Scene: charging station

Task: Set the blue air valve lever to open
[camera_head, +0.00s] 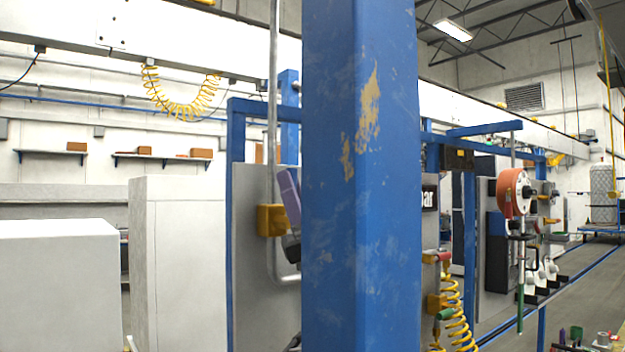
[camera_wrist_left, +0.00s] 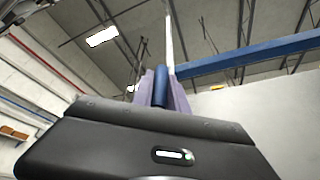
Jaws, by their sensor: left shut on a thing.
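My left gripper (camera_head: 289,192) shows in the head view just left of the big blue post, its purple fingers pointing up beside a grey pipe. In the left wrist view, the purple fingers are shut around a blue, rounded lever (camera_wrist_left: 161,86). The lever stands between them, with a thin pale pipe rising behind it. In the head view, I cannot make out the lever; the fingers and the post hide it. The valve body is not clearly visible, so I cannot tell the lever's setting. My right gripper is in neither view.
A scratched blue post (camera_head: 360,200) fills the middle of the head view, close to me. A yellow box (camera_head: 271,220) sits on a grey panel left of it. To the right are a yellow coiled hose (camera_head: 457,315) and an orange reel (camera_head: 512,192). Open floor lies far right.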

